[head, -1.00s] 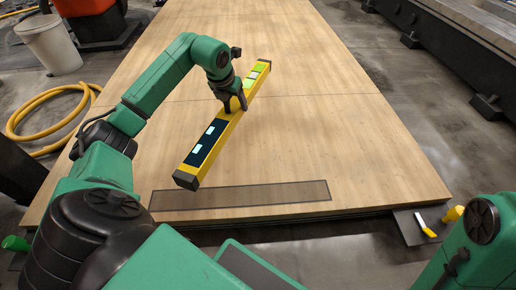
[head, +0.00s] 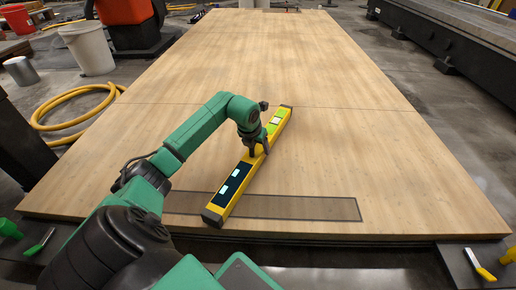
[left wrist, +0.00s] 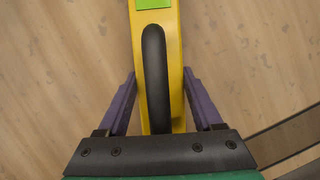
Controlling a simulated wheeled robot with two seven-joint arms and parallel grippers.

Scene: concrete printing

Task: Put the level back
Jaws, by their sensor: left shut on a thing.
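The yellow level (head: 240,183) with black end caps and green vial windows runs diagonally over the wooden table. My left gripper (head: 259,146) is shut on the level near its middle. In the left wrist view, the two purple fingers (left wrist: 160,103) flank the level (left wrist: 168,60) and its black handle slot. A dark outlined strip (head: 300,207) lies on the table near its front edge. The level's near end overlaps this strip in the head view, turned at an angle to it. I cannot tell whether the level touches the table. My right gripper is not in view.
The wooden table (head: 380,160) is otherwise mostly clear. A small dark shelf (head: 458,268) with a yellow-handled tool (head: 484,271) is at the front right. A yellow hose (head: 60,107) and white bucket (head: 88,48) stand on the floor at left.

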